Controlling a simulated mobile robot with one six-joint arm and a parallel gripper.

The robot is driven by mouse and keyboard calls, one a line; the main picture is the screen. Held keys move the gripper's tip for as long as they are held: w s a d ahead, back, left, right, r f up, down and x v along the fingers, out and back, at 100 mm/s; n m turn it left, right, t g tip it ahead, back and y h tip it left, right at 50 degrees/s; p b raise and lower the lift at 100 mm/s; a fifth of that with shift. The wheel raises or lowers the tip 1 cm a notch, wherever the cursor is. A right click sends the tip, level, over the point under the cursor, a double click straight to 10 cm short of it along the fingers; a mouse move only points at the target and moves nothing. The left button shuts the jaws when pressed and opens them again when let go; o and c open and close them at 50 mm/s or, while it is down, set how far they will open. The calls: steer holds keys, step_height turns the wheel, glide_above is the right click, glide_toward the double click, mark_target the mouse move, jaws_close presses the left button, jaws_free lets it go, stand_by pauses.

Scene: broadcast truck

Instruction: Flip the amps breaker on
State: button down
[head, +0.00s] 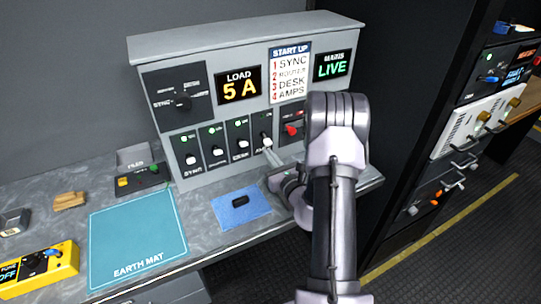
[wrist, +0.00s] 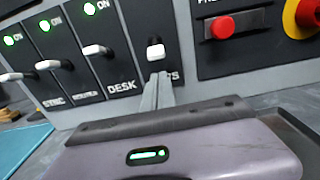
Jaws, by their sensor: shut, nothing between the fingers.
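The amps breaker (head: 266,141) is the rightmost of the row of breakers on the grey panel. In the wrist view its white lever (wrist: 155,50) stands just above my fingertips, with part of the AMPS label hidden behind them. My gripper (head: 268,150) is shut and empty, its fingertips (wrist: 158,80) just below the lever; I cannot tell whether they touch it. The sync, router and desk breakers show green lights. The amps light is not in the wrist view and too small to read surely in the head view.
A red button (wrist: 222,26) and a yellow-ringed red knob (wrist: 302,15) sit right of the breakers. The load display (head: 239,86) reads 5 A and the mains sign (head: 333,66) reads LIVE. A blue cloth (head: 230,212) and earth mat (head: 135,235) lie on the counter.

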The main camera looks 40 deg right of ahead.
steer(key=shift+s+a+r, duration=0.1)
steer(key=shift+s+r, duration=0.2)
steer(key=shift+r, duration=0.55)
steer(key=p, duration=0.3)
steer(key=shift+s+r+g, duration=0.15)
steer(key=shift+r+g, duration=0.25)
steer(key=shift+r+y+p, duration=0.1)
steer(key=shift+y+p, duration=0.2)
steer(key=shift+p, duration=0.3)
